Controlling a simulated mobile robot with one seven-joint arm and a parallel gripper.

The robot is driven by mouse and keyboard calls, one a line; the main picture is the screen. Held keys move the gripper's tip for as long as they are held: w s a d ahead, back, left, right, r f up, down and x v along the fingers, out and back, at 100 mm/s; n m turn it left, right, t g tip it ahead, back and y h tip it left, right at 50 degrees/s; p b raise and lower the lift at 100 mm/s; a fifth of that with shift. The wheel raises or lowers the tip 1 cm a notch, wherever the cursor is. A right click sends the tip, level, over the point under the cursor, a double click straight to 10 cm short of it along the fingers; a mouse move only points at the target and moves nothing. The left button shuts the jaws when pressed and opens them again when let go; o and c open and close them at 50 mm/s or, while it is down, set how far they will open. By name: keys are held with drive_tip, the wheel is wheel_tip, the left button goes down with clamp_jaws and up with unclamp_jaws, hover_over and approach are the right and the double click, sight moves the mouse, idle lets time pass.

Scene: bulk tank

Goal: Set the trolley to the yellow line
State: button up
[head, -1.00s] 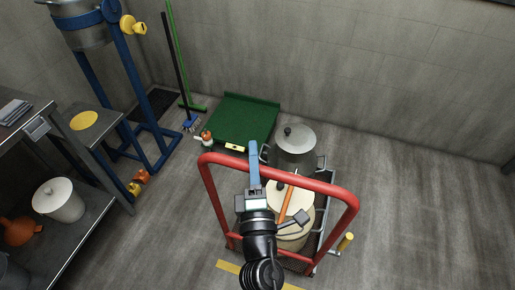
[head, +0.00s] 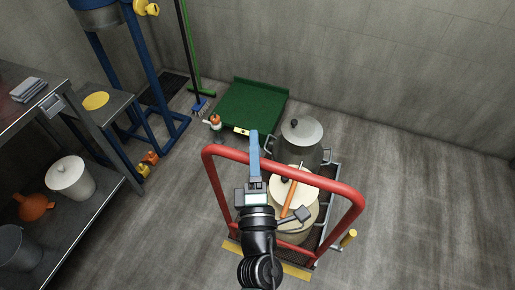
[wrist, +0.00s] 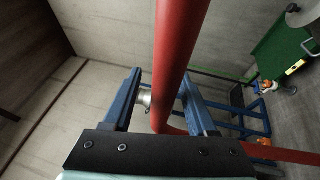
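The trolley has a red tubular handle (head: 280,168) and a dark deck carrying a lidded steel pot (head: 302,132) and a cream lidded tub (head: 302,228). An orange-handled tool (head: 291,192) lies across the tub. The yellow line (head: 295,270) on the floor shows along the trolley's near edge, partly covered by the deck and my arm. My gripper (head: 254,140) is at the handle's top bar. In the wrist view, the red bar (wrist: 180,50) passes between my two blue fingers, with a visible gap beside the left finger.
A steel shelf bench (head: 95,215) and a blue stand (head: 140,75) are on the left. The floor on the right is clear.

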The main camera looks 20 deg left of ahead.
drive_tip(key=shift+w+d, duration=0.1)
drive_tip(key=shift+d, duration=0.05)
drive_tip(key=b+v, duration=0.1)
drive_tip(key=v, duration=1.2)
idle(0.4)
